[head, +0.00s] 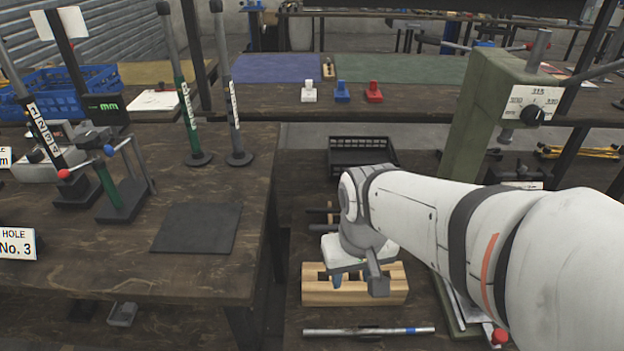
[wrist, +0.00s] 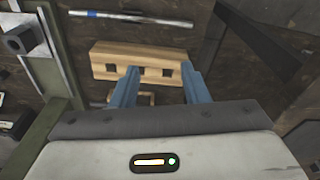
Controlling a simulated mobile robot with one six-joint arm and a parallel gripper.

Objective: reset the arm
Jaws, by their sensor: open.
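My white arm reaches in from the right in the head view. My gripper (wrist: 160,82) shows in the wrist view with its two blue fingers apart and nothing between them. In the head view my gripper (head: 358,283) hangs over a wooden block (head: 322,291) on the lower dark bench. The block also shows in the wrist view (wrist: 120,55), with square holes in its face. The fingers point at the block's near edge; I cannot tell whether they touch it.
A metal rod (head: 368,331) lies in front of the block. A black crate (head: 362,150) sits behind. White, blue (head: 342,92) and red (head: 374,92) pieces stand on the back bench. The left bench holds a dark mat (head: 197,228) and tools.

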